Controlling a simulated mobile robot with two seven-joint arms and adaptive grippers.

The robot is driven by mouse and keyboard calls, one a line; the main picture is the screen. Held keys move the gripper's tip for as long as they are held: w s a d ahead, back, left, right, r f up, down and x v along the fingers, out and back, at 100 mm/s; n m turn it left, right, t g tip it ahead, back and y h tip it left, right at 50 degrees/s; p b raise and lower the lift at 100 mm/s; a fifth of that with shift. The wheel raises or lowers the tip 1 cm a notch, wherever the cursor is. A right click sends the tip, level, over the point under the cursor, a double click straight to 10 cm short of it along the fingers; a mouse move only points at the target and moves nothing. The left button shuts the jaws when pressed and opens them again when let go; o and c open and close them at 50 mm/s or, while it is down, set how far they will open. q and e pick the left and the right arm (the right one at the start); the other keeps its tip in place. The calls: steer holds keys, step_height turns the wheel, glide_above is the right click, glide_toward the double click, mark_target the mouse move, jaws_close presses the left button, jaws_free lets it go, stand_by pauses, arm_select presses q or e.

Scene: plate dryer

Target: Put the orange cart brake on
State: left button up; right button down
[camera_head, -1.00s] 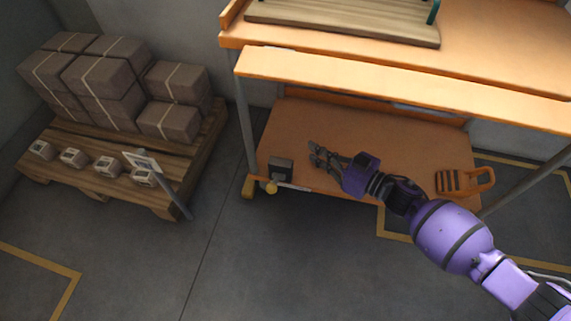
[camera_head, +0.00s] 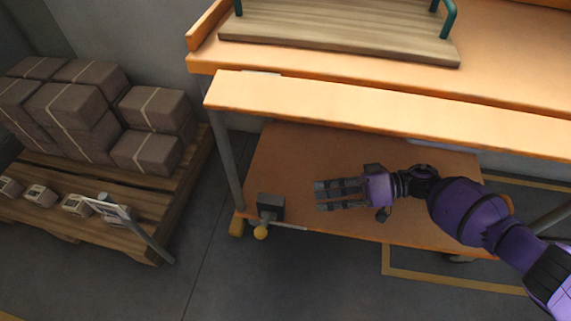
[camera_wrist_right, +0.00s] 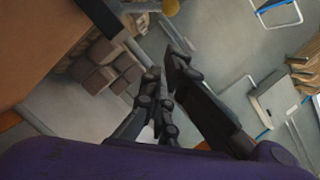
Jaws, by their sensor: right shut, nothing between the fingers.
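The orange cart (camera_head: 390,95) stands ahead with its lower shelf (camera_head: 290,155) in view. The yellow knob also shows at the top of the right wrist view (camera_wrist_right: 170,7). My right gripper (camera_head: 320,195) is over the lower shelf, to the right of the brake and apart from it. Its fingers are shut and empty, and they also show in the right wrist view (camera_wrist_right: 166,72). My left gripper is not in view.
The cart's upper shelf overhangs the lower one and carries a wooden tray (camera_head: 330,40) with green handles. A pallet (camera_head: 180,185) with brown boxes (camera_head: 75,115) stands to the left. A sign post (camera_head: 150,245) leans in front of it. The floor between is clear.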

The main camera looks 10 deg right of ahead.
steer(key=shift+w+a+r, duration=0.15)
steer(key=shift+w, duration=0.05)
steer(key=b, duration=0.4)
glide_above(265, 224)
steer(key=w+d, duration=0.2)
steer(key=d, duration=0.2)
step_height(265, 224, down, 4)
steer(key=r, duration=0.1)
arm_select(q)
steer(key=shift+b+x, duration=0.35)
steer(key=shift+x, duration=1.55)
arm_select(e)
steer(key=shift+s+a+f, duration=0.45)
steer(key=shift+s+f, duration=0.1)
steer(key=shift+f, duration=0.05)
arm_select(q)
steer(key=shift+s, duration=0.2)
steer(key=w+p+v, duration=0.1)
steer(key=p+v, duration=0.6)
steer(key=p, duration=0.2)
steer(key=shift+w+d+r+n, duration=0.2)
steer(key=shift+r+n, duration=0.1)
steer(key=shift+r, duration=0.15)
arm_select(e)
steer(key=s+a+f+n+t+h, duration=0.1)
steer(key=s+a+f+n+t, duration=0.1)
steer(key=s+f+n, duration=0.4)
steer(key=shift+n+t+h, duration=0.4)
